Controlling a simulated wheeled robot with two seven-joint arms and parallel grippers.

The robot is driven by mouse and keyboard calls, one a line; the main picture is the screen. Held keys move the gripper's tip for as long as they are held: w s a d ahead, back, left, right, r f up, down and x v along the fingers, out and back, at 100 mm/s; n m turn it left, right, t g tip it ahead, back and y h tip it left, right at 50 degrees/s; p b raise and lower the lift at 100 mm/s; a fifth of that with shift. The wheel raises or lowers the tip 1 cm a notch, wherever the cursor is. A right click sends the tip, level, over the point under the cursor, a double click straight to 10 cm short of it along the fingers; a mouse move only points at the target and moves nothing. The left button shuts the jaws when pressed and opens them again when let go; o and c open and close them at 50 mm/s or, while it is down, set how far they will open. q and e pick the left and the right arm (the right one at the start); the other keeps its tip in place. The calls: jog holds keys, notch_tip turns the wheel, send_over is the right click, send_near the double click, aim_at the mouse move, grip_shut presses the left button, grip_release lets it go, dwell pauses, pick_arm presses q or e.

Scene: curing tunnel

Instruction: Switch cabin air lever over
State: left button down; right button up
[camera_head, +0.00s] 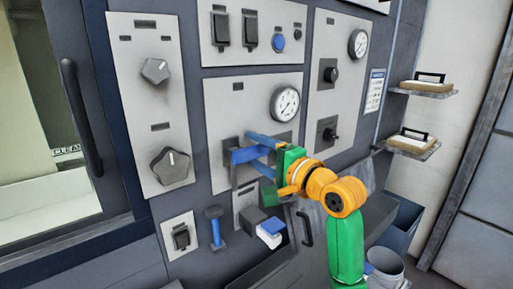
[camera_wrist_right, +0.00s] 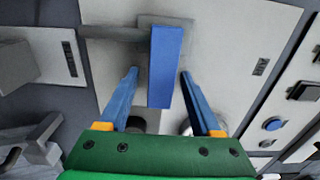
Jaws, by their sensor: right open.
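A lever with a blue bar handle (camera_head: 246,155) sits on a grey mount on the middle panel, below a round gauge. In the right wrist view the blue handle (camera_wrist_right: 165,65) stands between the two fingers, with a grey arm running left from its top. My right gripper (camera_head: 253,149) is open, its blue fingers on either side of the handle. In the wrist view the right gripper (camera_wrist_right: 160,73) shows a gap on both sides of the handle. My left gripper is not in view.
The gauge (camera_head: 285,104) is close above the gripper. Two dark knobs (camera_head: 169,166) (camera_head: 155,71) are on the left panel. A blue-topped handle (camera_head: 214,228) and a grey box with a blue and white flap (camera_head: 270,230) sit below. Shelves (camera_head: 412,147) are at right.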

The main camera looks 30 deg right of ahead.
jog(key=shift+s, duration=0.2)
grip_shut()
jog(key=shift+r, duration=0.1)
dwell(1.0)
